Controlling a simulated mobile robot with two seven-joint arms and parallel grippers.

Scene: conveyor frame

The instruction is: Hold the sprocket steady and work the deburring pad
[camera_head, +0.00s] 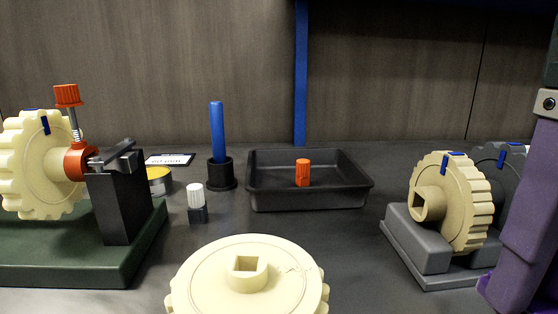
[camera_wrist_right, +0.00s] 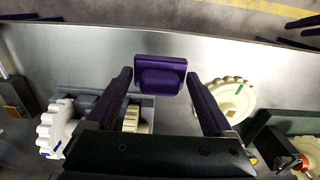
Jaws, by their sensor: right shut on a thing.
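In the head view a cream sprocket (camera_head: 200,278) lies flat at the front middle, its square-holed hub up; the wrist view shows it too (camera_wrist_right: 238,92). My right gripper (camera_wrist_right: 160,78) appears in the wrist view with two purple fingers, shut on a purple block (camera_wrist_right: 160,65) between their tips. The block may be the deburring pad; its working face is hidden. It is beside the flat sprocket, apart from it in the picture. Dark purple bars (camera_wrist_right: 300,22) at the wrist view's upper right may be my left gripper; its jaws are unclear.
A cream sprocket (camera_head: 38,165) sits upright on a green stand (camera_head: 60,260) at left. Another (camera_head: 468,205) stands in a grey cradle (camera_head: 400,240) at right, a grey wheel behind. A black tray (camera_head: 335,185) holds an orange piece; a blue rod (camera_head: 217,130) stands in a black cup.

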